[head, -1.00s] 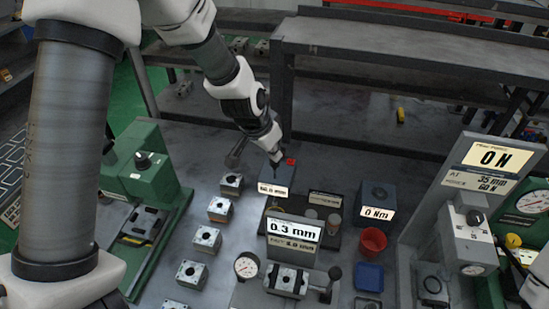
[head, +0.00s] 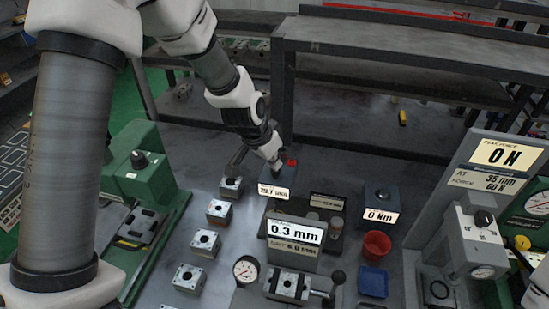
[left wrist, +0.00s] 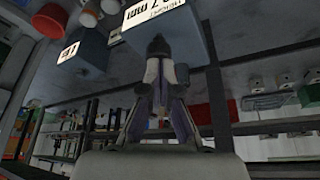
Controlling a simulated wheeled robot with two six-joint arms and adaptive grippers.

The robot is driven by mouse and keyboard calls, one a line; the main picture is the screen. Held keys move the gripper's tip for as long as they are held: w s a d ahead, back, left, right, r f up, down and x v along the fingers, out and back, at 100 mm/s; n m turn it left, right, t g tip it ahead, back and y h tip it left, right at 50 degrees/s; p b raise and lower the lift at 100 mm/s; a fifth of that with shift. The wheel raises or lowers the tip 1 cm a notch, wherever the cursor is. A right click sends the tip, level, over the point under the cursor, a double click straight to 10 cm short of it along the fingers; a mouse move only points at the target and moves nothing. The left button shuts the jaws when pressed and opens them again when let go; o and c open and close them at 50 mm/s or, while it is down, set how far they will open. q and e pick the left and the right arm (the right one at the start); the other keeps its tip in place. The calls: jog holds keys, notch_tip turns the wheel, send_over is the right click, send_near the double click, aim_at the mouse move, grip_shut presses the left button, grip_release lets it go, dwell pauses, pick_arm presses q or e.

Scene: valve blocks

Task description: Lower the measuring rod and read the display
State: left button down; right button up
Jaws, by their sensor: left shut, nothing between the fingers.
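The height gauge block (head: 268,183) is a blue-grey box with a white display on its front, at the back of the bench. The display (head: 274,192) seems to read about 73.7 mm, in small blurred digits. In the left wrist view the display (left wrist: 150,12) is tilted and partly cut off, with "7 mm" legible. My left gripper (head: 277,168) points down over the block, shut and empty. In the left wrist view its fingertips (left wrist: 160,62) meet the dark top of the measuring rod (left wrist: 157,46). The rod is mostly hidden by the gripper in the head view. My right gripper is out of view.
A gauge reading 0.3 mm (head: 296,233) stands in front, and a 0 Nm box (head: 379,205) to the right. A red cup (head: 376,246) and blue tray (head: 372,282) are near. Several valve blocks (head: 206,241) line the left. A force press (head: 470,205) stands right.

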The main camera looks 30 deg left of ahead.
pick_arm(q)
jog(key=shift+d+f+b, duration=0.1)
jog(key=shift+f+b, duration=1.2)
jog(key=shift+f, duration=0.2)
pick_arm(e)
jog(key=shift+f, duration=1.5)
pick_arm(q)
notch_tip(320, 180, up, 7)
jog(key=p, duration=0.6)
jog(key=shift+r+p, duration=0.15)
jog(key=shift+p, duration=0.2)
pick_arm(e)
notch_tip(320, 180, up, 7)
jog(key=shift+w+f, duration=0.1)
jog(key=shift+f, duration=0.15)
